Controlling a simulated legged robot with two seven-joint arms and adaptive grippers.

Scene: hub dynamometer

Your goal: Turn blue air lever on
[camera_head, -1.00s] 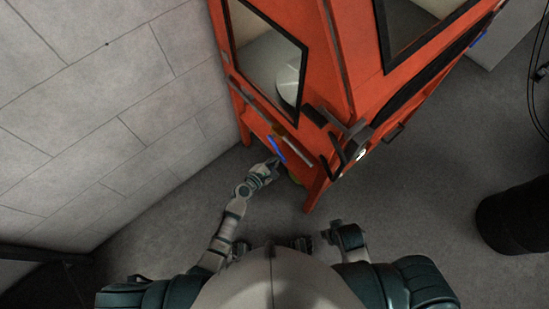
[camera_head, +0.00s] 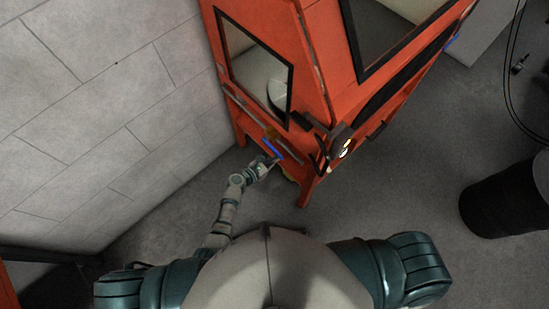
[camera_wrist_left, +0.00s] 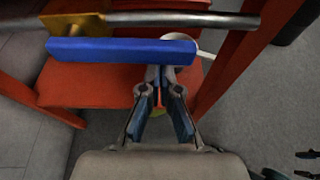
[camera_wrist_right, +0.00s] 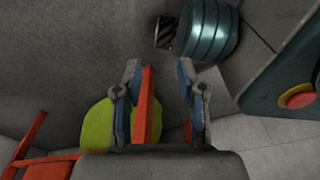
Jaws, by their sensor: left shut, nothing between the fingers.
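The blue air lever (camera_head: 272,148) is a bar low on the orange machine's side. In the left wrist view the blue lever (camera_wrist_left: 120,51) lies crosswise, parallel to a grey pipe (camera_wrist_left: 180,20), with a brass valve body (camera_wrist_left: 72,30) at its left. My left gripper (camera_head: 275,161) is shut and empty, with its fingertips (camera_wrist_left: 162,70) at the near edge of the lever's right half. I cannot tell whether they touch it. My right gripper (camera_wrist_right: 157,68) is open, seen only in its wrist view. An orange bar shows between its fingers, apparently beyond them.
The orange machine (camera_head: 312,60) has dark-framed windows and legs standing on the floor. A grey block wall (camera_head: 90,90) closes off the left. A black drum (camera_head: 505,195) stands at the right. Grey floor (camera_head: 390,190) is clear between the machine and the drum.

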